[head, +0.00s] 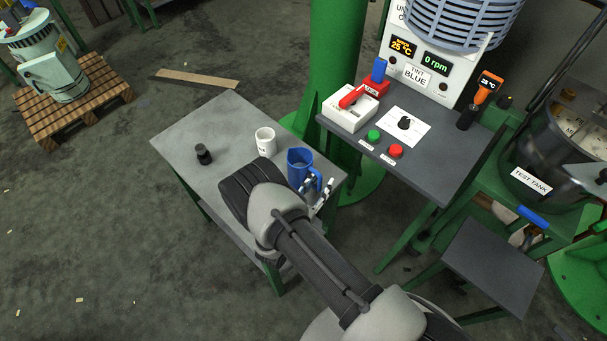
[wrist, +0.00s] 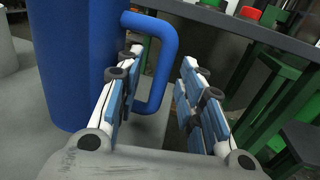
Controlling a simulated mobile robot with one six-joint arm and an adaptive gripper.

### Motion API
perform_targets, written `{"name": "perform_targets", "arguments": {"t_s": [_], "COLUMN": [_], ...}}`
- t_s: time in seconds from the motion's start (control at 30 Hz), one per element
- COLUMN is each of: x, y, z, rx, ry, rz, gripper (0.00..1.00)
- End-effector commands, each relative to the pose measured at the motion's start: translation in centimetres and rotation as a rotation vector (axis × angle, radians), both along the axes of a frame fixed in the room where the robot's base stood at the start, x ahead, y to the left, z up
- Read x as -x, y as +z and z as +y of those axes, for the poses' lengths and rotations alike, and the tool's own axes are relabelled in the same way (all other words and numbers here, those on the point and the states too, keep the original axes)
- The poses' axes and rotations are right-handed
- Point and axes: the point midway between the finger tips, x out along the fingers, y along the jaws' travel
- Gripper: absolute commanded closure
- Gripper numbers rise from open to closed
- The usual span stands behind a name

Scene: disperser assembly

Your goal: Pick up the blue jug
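The blue jug (head: 299,162) stands upright near the right corner of the small grey table (head: 200,125). In the wrist view, the jug's body (wrist: 72,60) fills the left side and its handle (wrist: 165,62) points right. My gripper (wrist: 162,60) is open, with one finger on each side of the handle's outer bar in this view. Gaps show between the fingers and the bar, so it is not clamped. In the head view, my gripper (head: 320,192) is at the jug's handle side, partly hidden by my wrist.
A white mug (head: 265,142) stands just left of the jug, and a small black object (head: 203,154) sits further left. A dark control bench (head: 430,165) with green and red buttons stands to the right, close to the table.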

Motion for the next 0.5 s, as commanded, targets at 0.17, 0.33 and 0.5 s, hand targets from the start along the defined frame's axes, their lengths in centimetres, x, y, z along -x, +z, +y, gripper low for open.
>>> {"name": "perform_targets", "arguments": {"t_s": [0.17,0.33,0.5], "x": [-0.10,-0.08,-0.06], "y": [0.04,0.04,0.03], "z": [-0.05,-0.04,-0.04], "rx": [0.000,0.001,0.001], "ry": [0.000,0.000,0.000], "rz": [0.000,0.000,0.000], "gripper": [0.65,0.73,0.84]}}
